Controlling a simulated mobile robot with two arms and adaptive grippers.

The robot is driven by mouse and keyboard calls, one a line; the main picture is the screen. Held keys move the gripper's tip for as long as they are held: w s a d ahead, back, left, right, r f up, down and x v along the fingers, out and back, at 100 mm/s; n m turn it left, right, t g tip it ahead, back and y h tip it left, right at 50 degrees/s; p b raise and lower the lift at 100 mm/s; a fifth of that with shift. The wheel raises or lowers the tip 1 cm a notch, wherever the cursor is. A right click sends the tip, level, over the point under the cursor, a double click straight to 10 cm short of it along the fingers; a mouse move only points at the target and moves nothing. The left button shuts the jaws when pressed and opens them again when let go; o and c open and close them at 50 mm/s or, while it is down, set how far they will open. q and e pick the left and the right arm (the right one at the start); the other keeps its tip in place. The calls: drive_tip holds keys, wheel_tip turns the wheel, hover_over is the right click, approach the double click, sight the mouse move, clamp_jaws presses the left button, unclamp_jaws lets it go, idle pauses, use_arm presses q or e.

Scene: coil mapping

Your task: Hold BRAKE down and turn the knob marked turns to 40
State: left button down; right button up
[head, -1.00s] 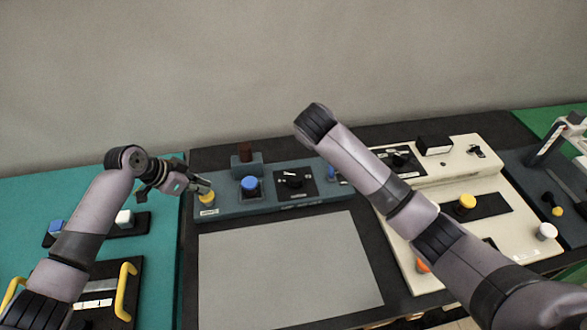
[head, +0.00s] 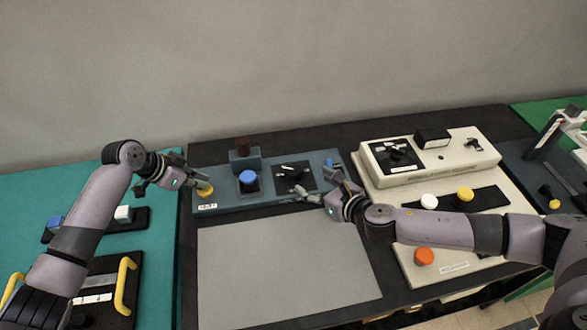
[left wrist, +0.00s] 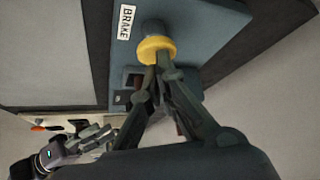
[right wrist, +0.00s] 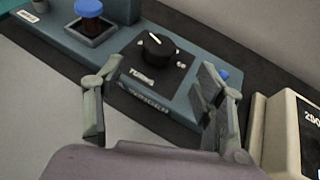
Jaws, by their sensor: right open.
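The BRAKE button is a yellow cap (head: 205,192) at the left end of the blue-grey panel (head: 225,204). It also shows in the left wrist view (left wrist: 157,48), beside its white BRAKE label (left wrist: 126,22). My left gripper (left wrist: 163,64) is shut, its fingertips against the yellow cap; I cannot tell how far the cap is pressed. The turns knob (right wrist: 157,48) is black with a white pointer line, on a black plate in the panel; it also shows in the head view (head: 294,176). My right gripper (right wrist: 155,82) is open and empty, in front of the knob and apart from it.
A blue button (head: 248,178) stands left of the knob, and another blue part (right wrist: 222,75) lies right of it. A cream console (head: 375,178) is to the right. The grey mat (head: 285,265) in front is clear.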

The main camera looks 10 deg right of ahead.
sight(294, 169)
drive_tip(key=x, duration=1.1)
drive_tip(key=shift+w, duration=0.15)
drive_tip(key=c, duration=1.2)
drive_tip(key=shift+o, duration=0.2)
